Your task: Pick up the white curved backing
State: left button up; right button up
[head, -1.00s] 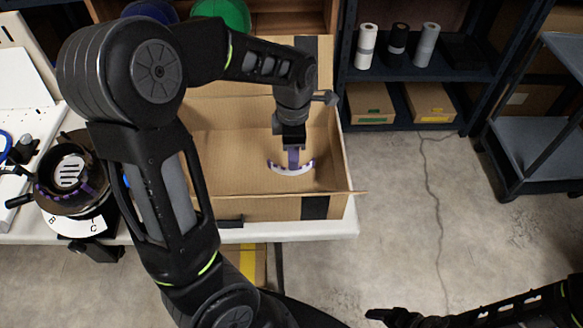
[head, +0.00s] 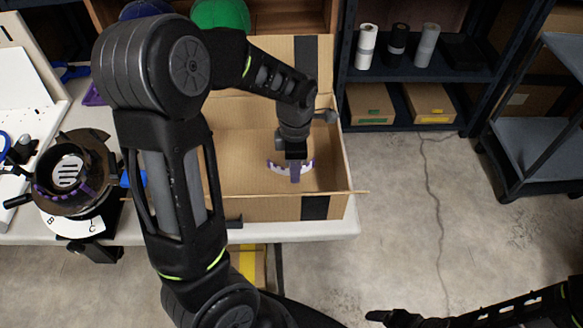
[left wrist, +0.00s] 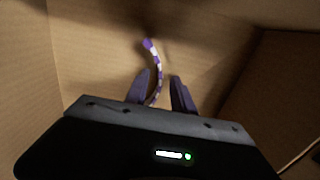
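The white curved backing (head: 278,167) lies on the floor of the open cardboard box, a curved white strip with purple patches. My left gripper (head: 295,178) reaches down into the box in front of the middle of the strip. In the left wrist view, the strip (left wrist: 159,68) curves down between the two purple fingers of the left gripper (left wrist: 161,78). The fingers are open, with a gap around the strip. The lower end of the strip is hidden by the gripper body. My right gripper (head: 385,316) shows small at the bottom of the head view; its finger gap is unclear.
The cardboard box (head: 250,208) stands on a white table (head: 325,229), its walls surrounding the left gripper. A round dark device (head: 68,178) stands on the table at left. Dark shelves (head: 420,75) hold rolls and small boxes behind; the concrete floor at right is open.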

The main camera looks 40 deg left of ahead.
pick_arm(q)
jog(key=shift+c, duration=0.3)
grip_shut()
dwell(0.3)
